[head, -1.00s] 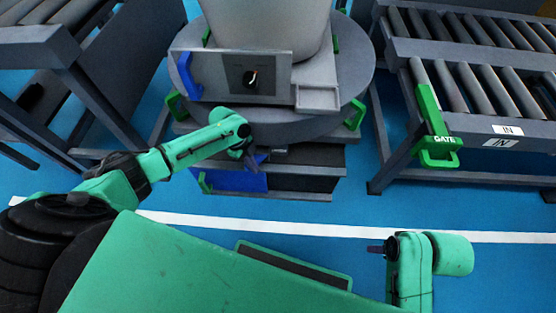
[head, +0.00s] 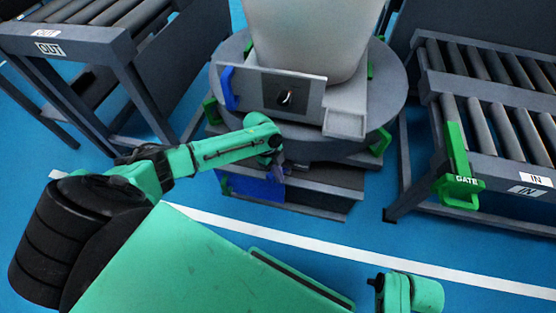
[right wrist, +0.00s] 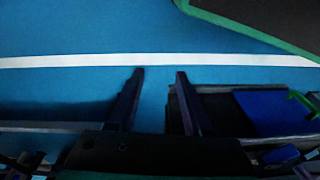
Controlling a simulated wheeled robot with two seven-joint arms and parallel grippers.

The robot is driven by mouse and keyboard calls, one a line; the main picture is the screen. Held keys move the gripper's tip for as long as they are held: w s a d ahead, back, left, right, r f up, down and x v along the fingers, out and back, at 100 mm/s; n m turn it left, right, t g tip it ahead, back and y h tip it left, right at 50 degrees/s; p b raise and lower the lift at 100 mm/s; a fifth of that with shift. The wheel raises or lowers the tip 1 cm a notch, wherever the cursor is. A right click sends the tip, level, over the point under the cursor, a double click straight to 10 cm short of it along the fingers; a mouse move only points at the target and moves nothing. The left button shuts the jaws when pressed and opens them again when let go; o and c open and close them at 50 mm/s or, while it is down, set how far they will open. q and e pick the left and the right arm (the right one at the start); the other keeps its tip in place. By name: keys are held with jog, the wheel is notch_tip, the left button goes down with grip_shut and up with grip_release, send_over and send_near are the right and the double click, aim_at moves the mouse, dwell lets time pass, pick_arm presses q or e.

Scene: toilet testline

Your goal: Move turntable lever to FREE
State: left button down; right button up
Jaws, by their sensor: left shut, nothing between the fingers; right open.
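The round grey turntable (head: 398,108) stands at the centre of the head view, carrying a pale toilet-like body (head: 305,35). Its panel (head: 308,88) has a dark knob (head: 285,97) and a blue upright handle (head: 229,88) at the left. Green handles (head: 380,141) sit around the rim. I cannot tell which part is the lever, and no FREE mark is readable. My left gripper (head: 277,174) is shut and empty, in front of the base's blue panel (head: 245,186); contact is unclear. My right gripper (right wrist: 159,73) is open and empty.
A roller conveyor marked IN, with a green GATE handle (head: 459,181), stands at the right. A conveyor frame marked OUT (head: 48,48) stands at the left.

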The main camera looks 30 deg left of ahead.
pick_arm(q)
jog(key=v, duration=0.4)
jog(key=shift+w+r+p, duration=0.2)
jog(key=shift+r+p, duration=0.2)
pick_arm(e)
jog(key=f, duration=0.2)
jog(key=s+f, duration=0.1)
jog(key=shift+d+f, duration=0.15)
jog(key=shift+d, duration=0.25)
